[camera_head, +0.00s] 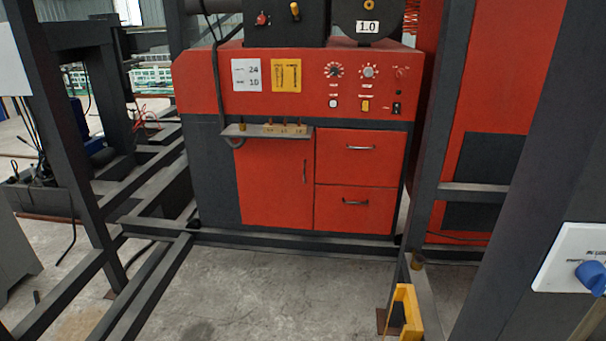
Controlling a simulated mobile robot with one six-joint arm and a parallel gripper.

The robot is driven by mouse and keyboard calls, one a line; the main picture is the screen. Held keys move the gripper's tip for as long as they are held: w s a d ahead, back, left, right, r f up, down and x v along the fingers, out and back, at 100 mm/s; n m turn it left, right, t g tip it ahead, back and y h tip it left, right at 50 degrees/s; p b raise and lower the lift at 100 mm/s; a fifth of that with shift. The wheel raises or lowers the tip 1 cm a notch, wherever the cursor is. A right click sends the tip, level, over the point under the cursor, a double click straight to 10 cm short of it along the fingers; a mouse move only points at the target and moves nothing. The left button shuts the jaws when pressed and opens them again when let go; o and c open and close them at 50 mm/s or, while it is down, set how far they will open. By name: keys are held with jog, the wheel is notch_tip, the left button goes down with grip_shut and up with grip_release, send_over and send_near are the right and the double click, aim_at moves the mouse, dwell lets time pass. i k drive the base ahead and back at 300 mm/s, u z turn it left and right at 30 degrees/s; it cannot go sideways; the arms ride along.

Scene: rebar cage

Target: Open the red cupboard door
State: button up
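The red cupboard door (268,190) is on the lower left front of a red and dark grey machine cabinet, in the middle of the head view. It sits flush with the front and looks closed. Its small vertical handle (305,172) is near the right edge of the door. A grey shelf (236,131) with small brass-coloured parts juts out over the top of the door and hides part of its upper edge. I do not see my gripper in this view.
Two red drawers (358,174) with horizontal handles are right of the door. A dark frame bar (290,241) runs low in front of the cabinet. Dark posts stand on both sides. A yellow bracket (406,312) stands at lower right. The concrete floor (270,290) before the cabinet is clear.

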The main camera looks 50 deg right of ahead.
aim_at(275, 177)
jog(key=z, duration=0.05)
jog(key=i, duration=0.9)
jog(key=u, duration=0.05)
